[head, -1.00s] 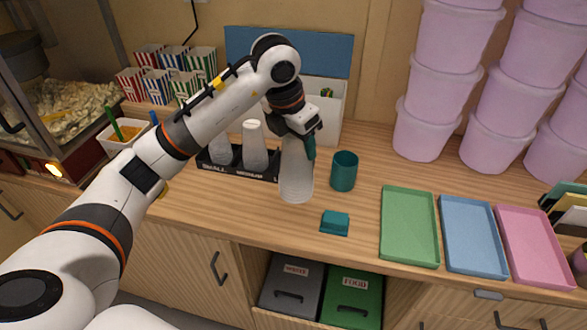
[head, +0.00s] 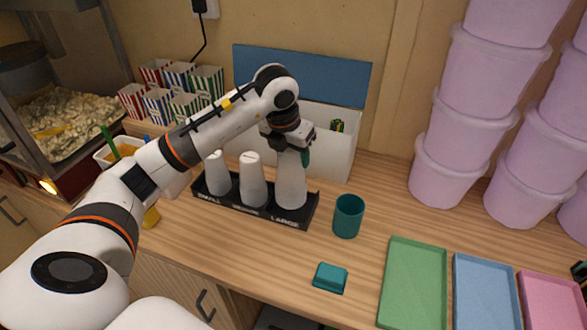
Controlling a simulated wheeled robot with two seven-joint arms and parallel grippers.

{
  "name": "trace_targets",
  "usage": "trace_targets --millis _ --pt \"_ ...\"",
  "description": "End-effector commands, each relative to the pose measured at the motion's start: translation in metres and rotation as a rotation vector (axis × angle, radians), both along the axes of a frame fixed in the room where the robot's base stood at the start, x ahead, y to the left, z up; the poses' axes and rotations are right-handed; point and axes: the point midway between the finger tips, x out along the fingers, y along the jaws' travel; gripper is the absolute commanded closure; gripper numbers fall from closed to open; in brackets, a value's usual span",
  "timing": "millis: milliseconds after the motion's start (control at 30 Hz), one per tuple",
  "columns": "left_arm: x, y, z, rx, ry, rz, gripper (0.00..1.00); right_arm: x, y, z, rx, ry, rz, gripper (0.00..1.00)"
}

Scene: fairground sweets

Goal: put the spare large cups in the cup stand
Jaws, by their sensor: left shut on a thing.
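The black cup stand (head: 258,212) is on the wooden counter, with labels along its front; the right one reads LARGE. White cup stacks stand in its left slot (head: 217,175) and middle slot (head: 252,180). My left gripper (head: 304,156) is shut on the upper part of the white large cups (head: 291,186). They are upright at the right slot, behind the LARGE label. I cannot tell whether their lower end rests on the stand's floor. My right gripper is not in view.
A teal cup (head: 348,216) stands just right of the stand, and a teal block (head: 330,278) lies in front. A white box (head: 332,140) is behind. Green (head: 415,285) and blue (head: 484,290) trays and pink tubs (head: 468,120) fill the right side.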

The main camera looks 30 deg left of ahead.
Motion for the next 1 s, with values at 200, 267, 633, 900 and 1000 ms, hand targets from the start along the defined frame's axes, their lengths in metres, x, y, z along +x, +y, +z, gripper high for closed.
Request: trace_targets --millis 200,267,633,900,1000 --pt "-0.001 -0.001 -0.026 -0.001 0.004 0.0 0.8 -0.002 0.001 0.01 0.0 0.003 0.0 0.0" --pt "0.0 -0.001 -0.035 -0.002 0.004 -0.001 0.8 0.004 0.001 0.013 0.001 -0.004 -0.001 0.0" --pt "0.001 -0.001 -0.046 -0.001 -0.001 -0.001 0.8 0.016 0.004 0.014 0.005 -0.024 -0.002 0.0" --pt "0.0 -0.001 -0.048 -0.001 -0.001 -0.001 0.23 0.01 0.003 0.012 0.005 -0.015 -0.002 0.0" --pt "0.0 -0.001 -0.048 -0.001 -0.001 -0.001 0.23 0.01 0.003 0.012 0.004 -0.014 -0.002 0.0"
